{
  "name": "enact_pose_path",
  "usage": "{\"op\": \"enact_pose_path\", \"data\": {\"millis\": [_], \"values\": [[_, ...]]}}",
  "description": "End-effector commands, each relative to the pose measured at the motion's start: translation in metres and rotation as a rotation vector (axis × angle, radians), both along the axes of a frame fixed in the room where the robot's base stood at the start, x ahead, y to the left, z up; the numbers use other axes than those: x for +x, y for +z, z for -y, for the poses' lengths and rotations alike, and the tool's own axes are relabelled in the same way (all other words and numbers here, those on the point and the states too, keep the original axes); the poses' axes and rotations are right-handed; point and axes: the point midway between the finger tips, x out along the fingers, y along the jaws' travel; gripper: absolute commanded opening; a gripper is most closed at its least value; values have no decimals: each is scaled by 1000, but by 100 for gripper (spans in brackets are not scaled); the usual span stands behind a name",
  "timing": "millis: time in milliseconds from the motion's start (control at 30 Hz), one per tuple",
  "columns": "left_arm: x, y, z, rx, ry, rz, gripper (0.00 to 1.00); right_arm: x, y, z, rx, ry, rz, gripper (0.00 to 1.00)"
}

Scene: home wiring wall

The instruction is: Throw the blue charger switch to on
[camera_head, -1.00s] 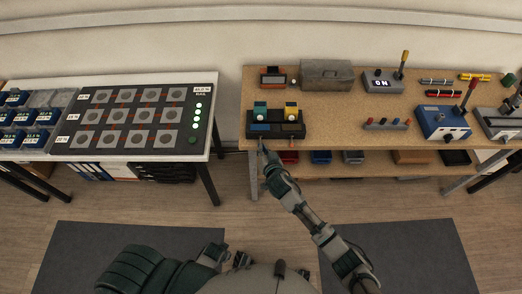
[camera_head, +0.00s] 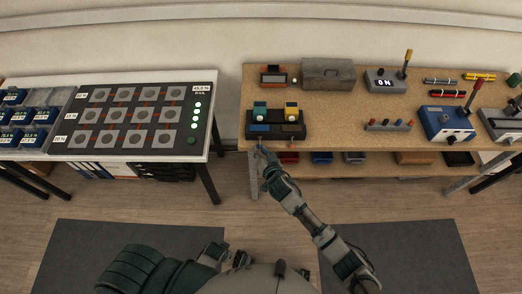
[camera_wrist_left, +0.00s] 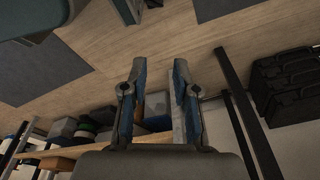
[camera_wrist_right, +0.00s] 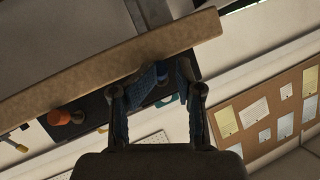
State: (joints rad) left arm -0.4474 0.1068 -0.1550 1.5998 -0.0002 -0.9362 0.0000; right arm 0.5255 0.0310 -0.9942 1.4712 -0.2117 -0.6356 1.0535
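A black two-part unit (camera_head: 276,131) stands at the bench's front left. A teal-blue block (camera_head: 260,110) and a yellow block (camera_head: 291,109) rise from it. My right gripper (camera_head: 262,150) is just in front of the unit's left end, at the bench edge. Its fingers (camera_wrist_right: 168,88) are apart and appear empty. My left gripper (camera_wrist_left: 157,88) is open and empty, away from the bench.
The wooden bench (camera_head: 340,110) also holds a blue box (camera_head: 446,123) with a red lever, an ON display box (camera_head: 383,80) with a yellow lever, and a grey case (camera_head: 327,74). A battery rack table (camera_head: 208,130) stands left.

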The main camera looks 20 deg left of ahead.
Motion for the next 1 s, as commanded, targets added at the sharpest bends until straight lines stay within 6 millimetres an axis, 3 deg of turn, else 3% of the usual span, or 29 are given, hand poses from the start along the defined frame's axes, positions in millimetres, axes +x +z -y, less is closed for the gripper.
{"op": "enact_pose_path", "data": {"millis": [667,1000], "values": [[1,2,5,-8,0,6,29,-1,5,1,2,0,6,28],[-18,-23,2,-5,-4,-11,29,-10,10,8,1,-3,5,28]]}}
